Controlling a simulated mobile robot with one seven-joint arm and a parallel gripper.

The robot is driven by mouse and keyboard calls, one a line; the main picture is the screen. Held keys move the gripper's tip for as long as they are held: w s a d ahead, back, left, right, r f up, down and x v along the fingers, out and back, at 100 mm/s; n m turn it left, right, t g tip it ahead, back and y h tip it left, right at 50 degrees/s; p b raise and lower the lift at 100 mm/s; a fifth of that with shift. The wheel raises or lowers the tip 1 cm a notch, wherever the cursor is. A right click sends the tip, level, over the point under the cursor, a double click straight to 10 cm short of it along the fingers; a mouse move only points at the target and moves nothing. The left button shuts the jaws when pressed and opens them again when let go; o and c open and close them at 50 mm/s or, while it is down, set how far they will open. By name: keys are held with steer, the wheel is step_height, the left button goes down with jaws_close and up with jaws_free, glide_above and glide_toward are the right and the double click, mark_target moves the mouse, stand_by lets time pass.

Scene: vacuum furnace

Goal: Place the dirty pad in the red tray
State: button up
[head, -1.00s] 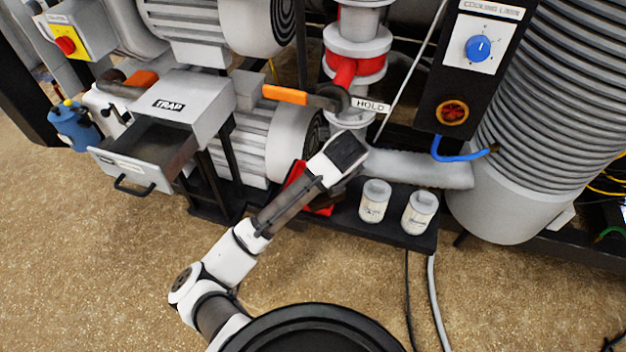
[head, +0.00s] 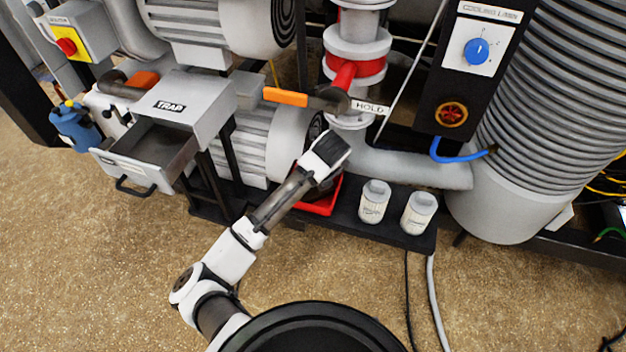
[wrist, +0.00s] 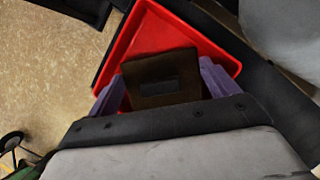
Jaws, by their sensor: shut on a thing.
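The dirty pad (wrist: 160,62) is a dark brown square with a darker patch. In the wrist view it is between the purple fingers of my gripper (wrist: 162,86), which is shut on it. The red tray (wrist: 205,42) lies beyond and below the pad, and the pad overlaps it in this view. The height of the pad above the tray is hard to tell. In the head view the red tray (head: 322,203) shows partly beneath my wrist on the low black shelf. The fingers and pad are hidden there by my arm.
Two white jars (head: 374,202) (head: 418,213) stand on the black shelf (head: 395,232) right of the tray. An open grey drawer (head: 140,172) under the TRAP box is at left. An orange-handled lever (head: 286,96) and pipework are behind my wrist. The floor in front is open.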

steer(key=o, duration=0.8)
steer(key=shift+f, duration=0.1)
steer(key=shift+r+p, duration=0.5)
steer(key=shift+r, duration=0.05)
steer(key=p+v, duration=0.3)
steer(key=v, duration=0.1)
steer(key=shift+s+r, duration=0.1)
steer(key=shift+r, duration=0.2)
steer(key=s+d, duration=0.2)
steer(key=s, duration=0.1)
steer(key=s+d, duration=0.1)
steer(key=s, duration=0.3)
steer(key=s+d, duration=0.2)
steer(key=s, duration=0.1)
steer(key=shift+s+d+f+b, duration=0.2)
steer(key=shift+s+d+b, duration=0.1)
steer(key=shift+s+b, duration=0.1)
